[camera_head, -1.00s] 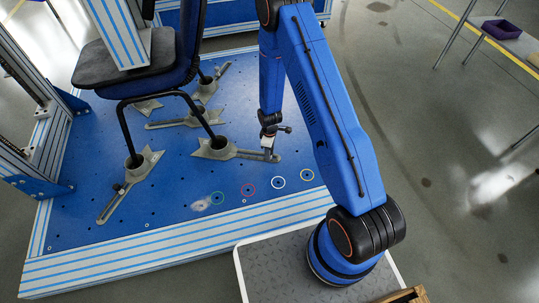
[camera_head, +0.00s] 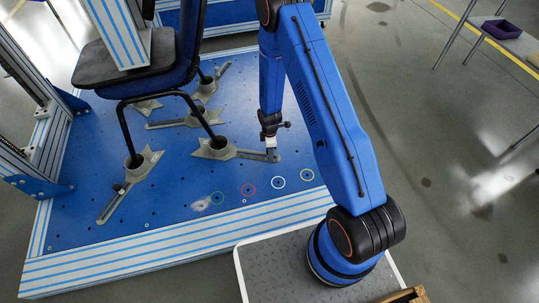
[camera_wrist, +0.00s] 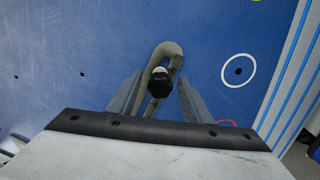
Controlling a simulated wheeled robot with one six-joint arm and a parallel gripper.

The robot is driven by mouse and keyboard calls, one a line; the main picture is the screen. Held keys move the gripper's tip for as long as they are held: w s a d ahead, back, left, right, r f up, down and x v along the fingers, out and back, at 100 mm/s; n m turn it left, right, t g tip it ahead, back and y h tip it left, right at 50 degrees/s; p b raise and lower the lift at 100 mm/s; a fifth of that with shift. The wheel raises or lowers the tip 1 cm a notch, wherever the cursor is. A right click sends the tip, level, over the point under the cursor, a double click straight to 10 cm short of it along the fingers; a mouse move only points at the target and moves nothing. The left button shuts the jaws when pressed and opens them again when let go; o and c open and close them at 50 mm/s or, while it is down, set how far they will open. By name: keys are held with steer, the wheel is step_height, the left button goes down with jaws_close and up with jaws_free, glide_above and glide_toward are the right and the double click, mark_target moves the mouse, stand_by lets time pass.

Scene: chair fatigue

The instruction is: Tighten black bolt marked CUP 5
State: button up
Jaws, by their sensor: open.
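A black bolt (camera_wrist: 160,84) stands in the rounded slot end of a grey metal clamp bar (camera_wrist: 168,50) in the wrist view. My gripper (camera_wrist: 160,78) is open, with one finger on each side of the bolt and visible gaps to both. No CUP 5 marking is readable. In the head view my gripper (camera_head: 272,154) points down at the right end of the grey clamp (camera_head: 238,154), which reaches from a chair leg's cup. The bolt itself is hidden there behind my gripper.
The blue perforated platform (camera_head: 110,225) carries the dark chair (camera_head: 160,65), with other grey clamps (camera_head: 145,165) at its legs. Coloured rings (camera_head: 278,182) mark the platform's front right. Bare platform lies around the bolt.

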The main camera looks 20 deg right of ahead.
steer(key=n, duration=0.4)
steer(key=shift+c, duration=0.6)
jaws_close()
steer(key=shift+m, duration=2)
steer(key=shift+o, duration=0.6)
jaws_free()
steer(key=shift+r, duration=0.1)
